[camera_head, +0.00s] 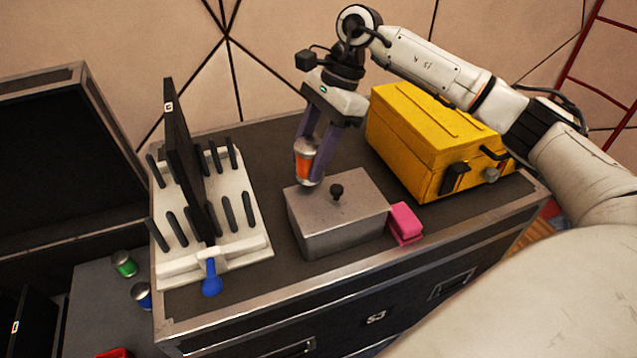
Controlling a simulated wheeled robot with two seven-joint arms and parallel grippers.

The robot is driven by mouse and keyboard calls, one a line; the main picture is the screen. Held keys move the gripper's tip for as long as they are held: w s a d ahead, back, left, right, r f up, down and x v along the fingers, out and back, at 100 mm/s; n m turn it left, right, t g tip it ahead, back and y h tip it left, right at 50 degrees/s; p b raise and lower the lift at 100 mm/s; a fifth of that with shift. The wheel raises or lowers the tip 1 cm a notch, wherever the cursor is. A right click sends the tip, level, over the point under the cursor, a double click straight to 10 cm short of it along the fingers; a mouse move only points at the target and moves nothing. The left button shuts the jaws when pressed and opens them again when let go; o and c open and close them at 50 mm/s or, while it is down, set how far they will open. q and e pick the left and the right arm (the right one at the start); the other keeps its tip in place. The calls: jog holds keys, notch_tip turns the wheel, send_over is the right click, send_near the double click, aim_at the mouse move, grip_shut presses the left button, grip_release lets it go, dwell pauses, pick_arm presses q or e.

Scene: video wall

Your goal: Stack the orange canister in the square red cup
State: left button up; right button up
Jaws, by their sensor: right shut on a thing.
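The orange canister (304,166), with pale metal ends, is held nearly upright between the purple fingers of my right gripper (310,164). That gripper is shut on it and points down, over the back left part of a grey metal box. The canister's lower end appears just above or behind the box's back edge; I cannot tell whether they touch. A red thing (114,353) shows at the bottom left, cut off by the frame edge; it may be the square red cup, but its shape is hidden. My left gripper is out of view.
The grey box (343,226) has a black knob. A pink block (405,223) lies at its right, a yellow case (427,143) behind. A white rack (229,196) with black pegs and an upright panel stands left. Green (124,264) and blue (142,295) canisters stand on a lower surface.

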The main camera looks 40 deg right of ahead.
aim_at(333, 167)
jog(key=w+d+m+t+h+b, duration=0.25)
jog(key=w+d+m, duration=0.25)
jog(key=d+m, duration=0.4)
jog(key=shift+m+t+y, duration=0.35)
jog(key=shift+m+t, duration=0.05)
jog(key=shift+t, duration=0.05)
jog(key=f, duration=0.6)
jog(key=shift+s+d+f, duration=0.15)
jog(key=shift+s+d, duration=0.05)
jog(key=shift+d, duration=0.05)
jog(key=shift+f, duration=2.2)
jog(key=shift+f, duration=0.1)
jog(key=o, duration=0.9)
jog(key=shift+o, duration=0.2)
